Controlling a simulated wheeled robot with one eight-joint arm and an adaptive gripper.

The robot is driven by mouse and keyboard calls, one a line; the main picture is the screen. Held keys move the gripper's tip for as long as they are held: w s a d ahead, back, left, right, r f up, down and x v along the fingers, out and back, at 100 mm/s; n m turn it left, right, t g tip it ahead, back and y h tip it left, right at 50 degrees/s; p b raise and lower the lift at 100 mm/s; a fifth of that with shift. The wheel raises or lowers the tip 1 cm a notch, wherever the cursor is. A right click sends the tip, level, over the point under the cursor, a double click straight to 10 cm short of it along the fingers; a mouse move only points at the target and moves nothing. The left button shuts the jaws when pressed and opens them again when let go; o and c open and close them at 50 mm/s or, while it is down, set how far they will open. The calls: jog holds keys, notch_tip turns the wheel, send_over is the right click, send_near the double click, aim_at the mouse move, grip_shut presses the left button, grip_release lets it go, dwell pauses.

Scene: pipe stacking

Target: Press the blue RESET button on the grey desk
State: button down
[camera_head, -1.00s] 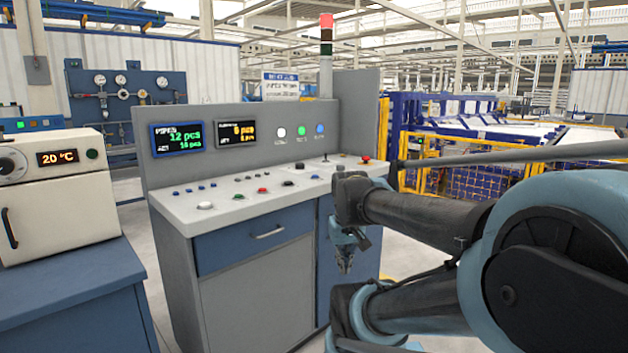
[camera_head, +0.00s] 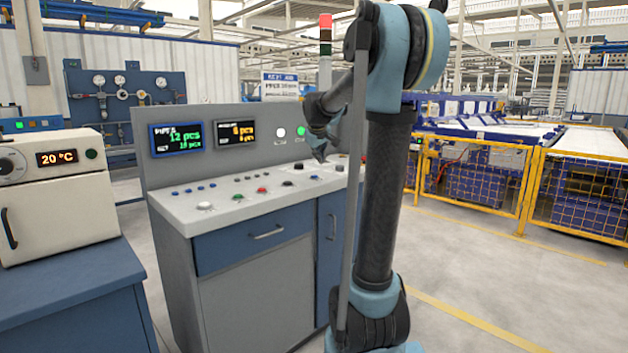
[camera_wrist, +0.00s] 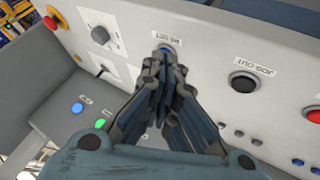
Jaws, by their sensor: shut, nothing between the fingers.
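The blue RESET button (camera_wrist: 166,47) shows in the wrist view on the pale top of the desk (camera_wrist: 207,65), with a small label beside it. Only part of it shows, because the fingertips cover the rest. My gripper (camera_wrist: 165,62) is shut and empty, its fingertips right over the button. I cannot tell whether they touch it. In the head view my gripper (camera_head: 321,158) hangs over the right part of the grey desk (camera_head: 222,206), tips down. The RESET button cannot be made out there behind my gripper and arm.
A black JOG OUT button (camera_wrist: 243,82), a black knob (camera_wrist: 100,36) and a red button (camera_wrist: 51,22) surround the spot. A panel with lit blue (camera_wrist: 77,107) and green (camera_wrist: 101,123) lamps rises at the back. An oven (camera_head: 55,195) stands left. Floor at right is clear.

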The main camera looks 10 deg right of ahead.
notch_tip(320, 180, up, 2)
jog(key=n+t, duration=0.1)
send_over(314, 177)
jog(key=w, duration=0.2)
jog(key=shift+s+a+r, duration=0.15)
jog(key=shift+s+a, duration=0.1)
jog(key=shift+a, duration=0.05)
jog(key=shift+f, duration=4.35)
jog(key=shift+f, duration=0.2)
jog(key=shift+s+f, duration=0.1)
jog(key=shift+f, duration=0.1)
